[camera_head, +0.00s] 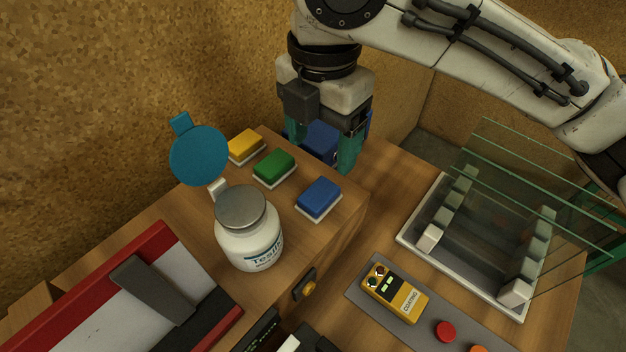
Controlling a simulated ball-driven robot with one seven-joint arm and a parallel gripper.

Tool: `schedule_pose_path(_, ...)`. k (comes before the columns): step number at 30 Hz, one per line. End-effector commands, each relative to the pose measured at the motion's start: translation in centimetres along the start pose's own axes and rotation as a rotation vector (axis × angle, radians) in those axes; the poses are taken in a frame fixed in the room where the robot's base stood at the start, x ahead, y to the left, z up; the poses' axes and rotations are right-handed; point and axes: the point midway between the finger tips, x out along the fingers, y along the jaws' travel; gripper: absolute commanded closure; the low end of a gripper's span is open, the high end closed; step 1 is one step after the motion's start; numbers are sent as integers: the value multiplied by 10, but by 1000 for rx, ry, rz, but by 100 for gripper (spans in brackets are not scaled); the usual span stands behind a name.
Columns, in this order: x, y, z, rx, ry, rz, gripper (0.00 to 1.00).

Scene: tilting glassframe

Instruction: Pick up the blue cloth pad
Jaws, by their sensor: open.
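The blue cloth pad (319,197) lies on a thin white base near the right edge of the raised wooden top. It is fully in view, with nothing on it. My gripper (322,155) points down just behind the pad in the picture, apart from it. Its teal fingers are spread open. A dark blue patch shows between and beside the fingers; I cannot tell whether it is part of my gripper or something behind it.
A green pad (274,166) and a yellow pad (246,146) lie left of the blue one. A white bottle (249,238) and a blue disc (198,154) stand nearby. On the right are a rack with glass panes (415,238) and a yellow meter (395,293).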

Motion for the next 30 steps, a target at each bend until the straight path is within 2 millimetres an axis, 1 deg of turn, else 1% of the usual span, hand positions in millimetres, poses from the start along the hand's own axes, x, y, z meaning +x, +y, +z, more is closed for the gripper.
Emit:
schedule_pose_path(6,33,-1,0,-1,1,-4,26)
schedule_pose_path(9,45,-1,0,-1,1,-3,26)
schedule_pose_path(14,54,0,0,0,2,-1,26)
schedule_pose_path(16,61,0,0,0,1,-3,26)
schedule_pose_path(22,91,0,-1,0,2,-3,26)
schedule_pose_path(26,102,0,-1,-1,1,-1,26)
schedule_pose_path(30,104,0,-1,-1,1,0,26)
